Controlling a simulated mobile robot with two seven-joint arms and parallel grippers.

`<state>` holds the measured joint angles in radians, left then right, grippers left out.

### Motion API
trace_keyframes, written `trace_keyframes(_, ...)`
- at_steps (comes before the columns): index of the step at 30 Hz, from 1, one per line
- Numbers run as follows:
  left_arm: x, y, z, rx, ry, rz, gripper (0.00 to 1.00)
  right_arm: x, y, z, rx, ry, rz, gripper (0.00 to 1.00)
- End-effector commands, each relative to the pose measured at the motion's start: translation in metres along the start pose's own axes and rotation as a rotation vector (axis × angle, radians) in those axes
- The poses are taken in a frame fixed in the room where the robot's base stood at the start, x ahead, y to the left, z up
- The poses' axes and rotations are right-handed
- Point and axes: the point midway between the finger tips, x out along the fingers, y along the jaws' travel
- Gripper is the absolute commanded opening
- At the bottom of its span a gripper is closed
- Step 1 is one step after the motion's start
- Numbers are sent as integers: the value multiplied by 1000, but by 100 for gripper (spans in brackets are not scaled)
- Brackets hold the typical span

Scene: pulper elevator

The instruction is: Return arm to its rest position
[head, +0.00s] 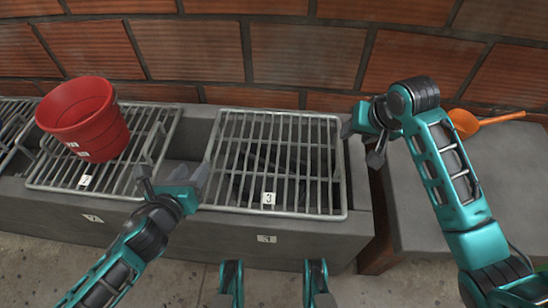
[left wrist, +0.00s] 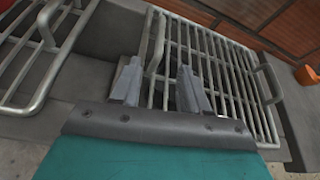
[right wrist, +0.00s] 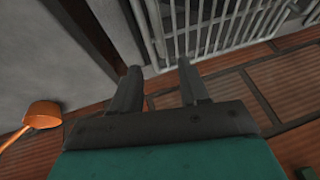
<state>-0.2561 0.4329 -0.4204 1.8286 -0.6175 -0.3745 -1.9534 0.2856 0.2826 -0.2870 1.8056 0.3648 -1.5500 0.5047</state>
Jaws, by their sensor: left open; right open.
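My left gripper (head: 172,178) is open and empty, above the gap between the two metal grates. In the left wrist view its fingers (left wrist: 157,85) are spread apart, with the right grate (left wrist: 215,75) beyond them. My right arm reaches up and bends at the upper right of the head view. My right gripper (head: 362,138) is over the right edge of the grate marked 3 (head: 250,208). In the right wrist view its fingers (right wrist: 158,88) are apart with nothing between them.
A red bucket (head: 84,120) stands on the left grate (head: 60,170). An orange ladle (head: 466,122) lies on the grey slab (head: 410,190) at right, behind my right arm. A brick wall (head: 200,60) runs along the back. The floor in front of the counter is clear.

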Motion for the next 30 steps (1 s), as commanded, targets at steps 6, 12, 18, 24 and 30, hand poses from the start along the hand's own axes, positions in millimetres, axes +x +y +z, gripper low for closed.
trace_keyframes(6, 0, 0, 0, 0, 0, 0, 45, 0, 0, 0, 0, 0, 0, 44)
trace_keyframes(12, 0, 0, 0, 0, 0, 0, 45, 0, 0, 0, 0, 0, 0, 44)
trace_keyframes(18, -3, -3, -2, -123, 8, 3, 45, 6, -2, 10, -19, 14, -15, 44)
trace_keyframes(24, -19, -17, -9, -705, 49, 29, 45, 23, -12, 48, -104, 102, -79, 44)
trace_keyframes(30, -38, -32, -16, -1425, 95, 86, 45, 26, -22, 91, -200, 230, -133, 44)
